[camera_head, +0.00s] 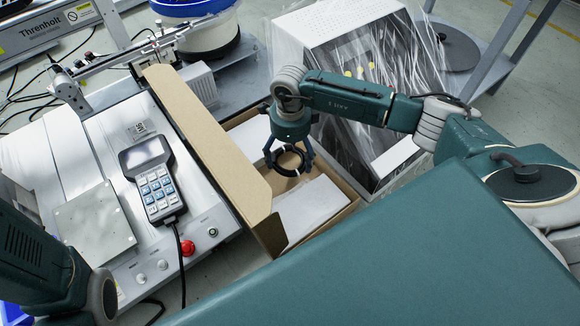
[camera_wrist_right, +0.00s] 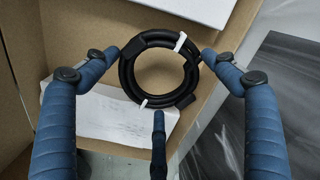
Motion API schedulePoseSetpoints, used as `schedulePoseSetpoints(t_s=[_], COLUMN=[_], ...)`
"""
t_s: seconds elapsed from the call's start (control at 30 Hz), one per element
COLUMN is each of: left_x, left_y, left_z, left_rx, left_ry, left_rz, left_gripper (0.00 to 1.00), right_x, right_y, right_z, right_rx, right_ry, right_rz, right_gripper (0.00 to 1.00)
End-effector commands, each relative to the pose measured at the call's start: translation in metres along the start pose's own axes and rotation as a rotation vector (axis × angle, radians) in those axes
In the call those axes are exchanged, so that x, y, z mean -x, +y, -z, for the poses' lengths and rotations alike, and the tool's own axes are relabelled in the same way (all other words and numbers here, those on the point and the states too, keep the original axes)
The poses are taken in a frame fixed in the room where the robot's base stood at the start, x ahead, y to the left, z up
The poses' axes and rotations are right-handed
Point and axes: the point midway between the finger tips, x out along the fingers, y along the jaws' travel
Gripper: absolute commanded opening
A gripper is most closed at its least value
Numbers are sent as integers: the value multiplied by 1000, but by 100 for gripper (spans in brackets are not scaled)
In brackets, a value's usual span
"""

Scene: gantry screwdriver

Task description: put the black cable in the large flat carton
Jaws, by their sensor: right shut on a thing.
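The black cable (camera_head: 290,174) is a coiled ring with white ties; it also shows in the right wrist view (camera_wrist_right: 126,76). My right gripper (camera_head: 289,164) is shut on the cable, its fingers around the outside of the coil, and holds it over the carton opening. In the wrist view two fingertips (camera_wrist_right: 160,54) bear on the coil's left and right sides, and a third finger points at it from below. The large flat carton (camera_head: 213,150) is brown cardboard with its long left flap raised. White pieces (camera_head: 310,207) lie inside it. My left gripper is out of the picture.
A grey machine panel with a handheld keypad (camera_head: 158,184) and a red button (camera_head: 187,248) stands left of the carton. A plastic-wrapped white box (camera_head: 335,25) stands behind and right. A blue-and-white round feeder (camera_head: 195,30) is at the back.

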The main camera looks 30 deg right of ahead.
Motion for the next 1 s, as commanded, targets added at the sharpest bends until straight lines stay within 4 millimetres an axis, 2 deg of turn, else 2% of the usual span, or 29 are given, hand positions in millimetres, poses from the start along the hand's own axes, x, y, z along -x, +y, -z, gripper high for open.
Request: schedulePoseSetpoints(t_s=[0.03, 0.27, 0.47, 0.87, 0.9, 0.93, 1.0], left_x=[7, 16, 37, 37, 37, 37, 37], left_y=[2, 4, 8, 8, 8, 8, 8], left_z=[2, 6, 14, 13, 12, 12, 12], left_rx=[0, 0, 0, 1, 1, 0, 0], left_ry=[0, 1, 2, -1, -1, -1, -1], left_rz=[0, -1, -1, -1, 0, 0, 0], left_gripper=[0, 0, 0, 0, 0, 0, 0], right_x=[-9, -24, -55, -58, -58, -57, -57], right_y=[0, 0, 0, -1, -1, -1, 0], right_z=[0, 0, 0, 0, 0, 0, 0], right_rx=[-1, 0, -1, 0, 0, 0, 0], right_ry=[-1, 0, 0, -1, 0, -1, 0], right_rz=[1, 1, 0, 1, 1, 1, 1], right_gripper=[53, 53, 53, 53, 89, 93, 93])
